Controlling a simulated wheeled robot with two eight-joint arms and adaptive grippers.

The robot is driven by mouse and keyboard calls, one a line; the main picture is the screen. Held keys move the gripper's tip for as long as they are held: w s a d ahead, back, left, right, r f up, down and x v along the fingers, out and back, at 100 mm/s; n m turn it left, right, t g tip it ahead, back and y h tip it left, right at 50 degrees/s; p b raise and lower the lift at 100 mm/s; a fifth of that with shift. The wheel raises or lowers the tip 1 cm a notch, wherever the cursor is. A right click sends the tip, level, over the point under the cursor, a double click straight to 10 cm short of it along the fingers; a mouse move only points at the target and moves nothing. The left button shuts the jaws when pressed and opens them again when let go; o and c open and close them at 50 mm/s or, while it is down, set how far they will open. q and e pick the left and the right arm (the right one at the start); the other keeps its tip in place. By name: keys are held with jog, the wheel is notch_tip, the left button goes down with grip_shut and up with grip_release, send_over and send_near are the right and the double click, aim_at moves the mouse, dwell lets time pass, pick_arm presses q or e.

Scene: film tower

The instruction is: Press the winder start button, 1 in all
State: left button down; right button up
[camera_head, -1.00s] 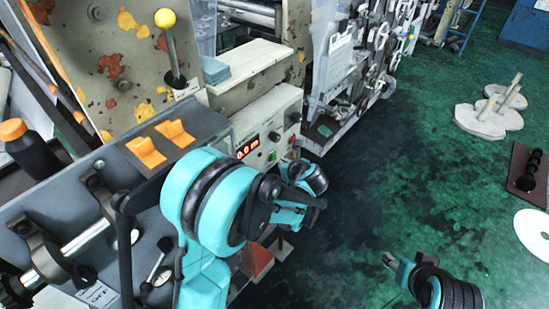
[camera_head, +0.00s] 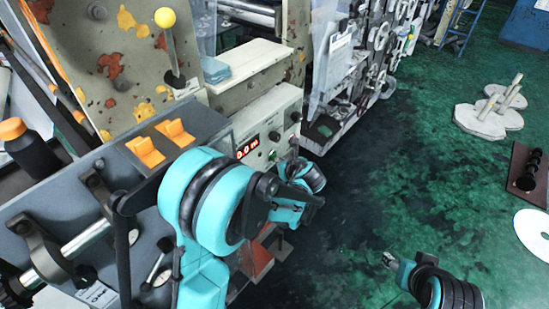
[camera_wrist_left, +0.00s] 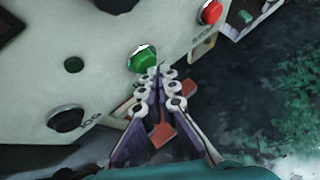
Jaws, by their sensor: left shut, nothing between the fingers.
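The winder control panel (camera_head: 262,118) is a pale box with a red digital display (camera_head: 247,149). A round green button (camera_head: 272,155) sits low on its face, and it shows large in the left wrist view (camera_wrist_left: 141,59). A red button (camera_wrist_left: 211,12) sits to its right in that view. My left gripper (camera_wrist_left: 156,72) is shut and empty. Its fingertips overlap the lower right edge of the green button in the wrist view; I cannot tell whether they touch it. In the head view my left arm hides part of the panel's lower side. My right gripper (camera_head: 390,261) hangs over the floor, away from the panel.
A yellow-knobbed lever (camera_head: 166,20) and orange rocker switches (camera_head: 160,138) are left of the panel. A dark knob (camera_wrist_left: 67,118) is on the panel's face. A clear sheet and machine rollers stand behind.

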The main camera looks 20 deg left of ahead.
pick_arm(q)
jog(key=shift+w+a, duration=0.2)
jog(key=shift+a, duration=0.3)
dwell(0.7)
jog(key=shift+d, duration=0.1)
jog(key=shift+s+d, duration=0.35)
jog(key=shift+d, duration=0.5)
jog(key=shift+s+d+b, duration=0.1)
jog(key=shift+s+d, duration=0.2)
jog(key=shift+d, duration=0.5)
jog(key=shift+s+d+b, duration=0.1)
jog(key=shift+s+d, duration=0.15)
jog(key=shift+d, duration=0.5)
jog(key=shift+s+d+b, duration=0.1)
jog(key=shift+s+d, duration=0.2)
jog(key=shift+d, duration=0.5)
